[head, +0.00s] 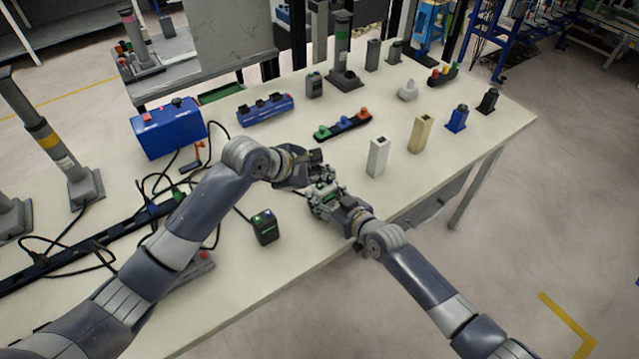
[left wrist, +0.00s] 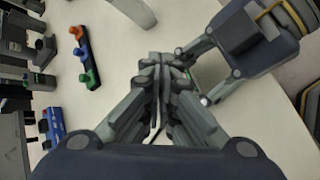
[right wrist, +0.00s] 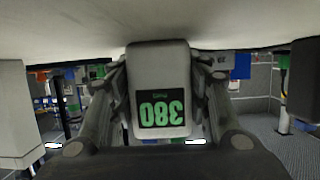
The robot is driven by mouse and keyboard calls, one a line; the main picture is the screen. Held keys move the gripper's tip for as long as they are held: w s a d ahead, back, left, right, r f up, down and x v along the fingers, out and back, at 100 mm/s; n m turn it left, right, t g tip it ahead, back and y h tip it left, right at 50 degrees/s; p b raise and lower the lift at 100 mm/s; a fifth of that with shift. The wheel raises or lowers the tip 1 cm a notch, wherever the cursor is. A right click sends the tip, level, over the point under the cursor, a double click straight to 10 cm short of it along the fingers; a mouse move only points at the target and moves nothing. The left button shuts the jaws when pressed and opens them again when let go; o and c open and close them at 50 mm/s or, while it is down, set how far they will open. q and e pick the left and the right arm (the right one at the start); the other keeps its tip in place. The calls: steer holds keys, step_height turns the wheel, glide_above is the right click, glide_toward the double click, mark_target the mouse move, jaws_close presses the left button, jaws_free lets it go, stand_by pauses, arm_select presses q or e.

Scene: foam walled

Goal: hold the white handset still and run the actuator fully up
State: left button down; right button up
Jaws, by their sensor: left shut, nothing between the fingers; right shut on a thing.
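The white handset (right wrist: 158,62) is held between the fingers of my right gripper (right wrist: 158,100) in the right wrist view. Its dark display shows green digits, upside down, that look like 380. In the head view my right gripper (head: 326,198) is above the table near its front edge, mostly hiding the handset. My left gripper (head: 318,170) is shut and empty, close beside the right one; its closed fingertips show in the left wrist view (left wrist: 164,62). Contact with the handset cannot be told. Grey columns stand on the table, one with a green band (head: 342,48) and one with a yellow band (head: 50,145).
On the table (head: 300,255) are a blue box (head: 168,130), a small black box (head: 264,227), a green-blue-red button strip (head: 343,124), a white post (head: 377,157) and a beige post (head: 421,134). Black cables lie at left. The table's front edge runs close below my right gripper.

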arm_select(q)
steer(key=shift+r, duration=2.55)
arm_select(e)
steer(key=o, duration=1.2)
steer(key=shift+o, duration=0.2)
